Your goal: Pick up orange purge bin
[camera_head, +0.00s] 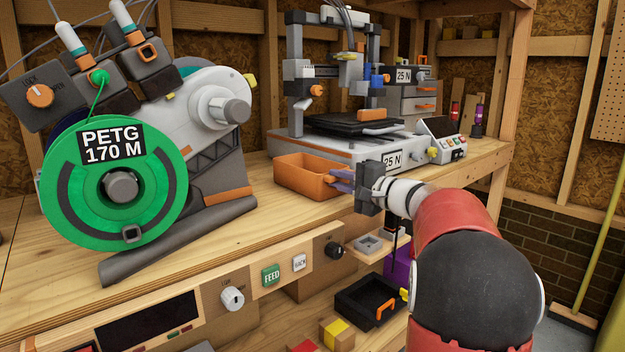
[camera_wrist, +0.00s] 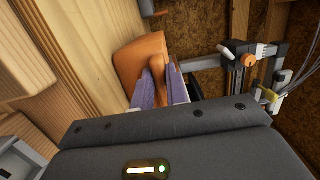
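The orange purge bin (camera_head: 305,177) is an open-topped box on the wooden bench, in front of the printer. My gripper (camera_head: 340,181) is at the bin's right end, with its purple fingers reaching toward it. In the wrist view the bin (camera_wrist: 136,62) lies just beyond the fingers. An orange part of it, like a grip or tab, shows between the two fingers of my gripper (camera_wrist: 158,88). The fingers stand apart around this part. Whether they press on it is not clear. The bin looks level, and no gap under it is visible.
A 3D printer (camera_head: 345,145) stands right behind the bin. A green PETG spool (camera_head: 70,190) and its grey machine stand to the left. A black tray (camera_head: 368,300) sits below the bench edge. The bench (camera_head: 225,245) is bare in front of the bin.

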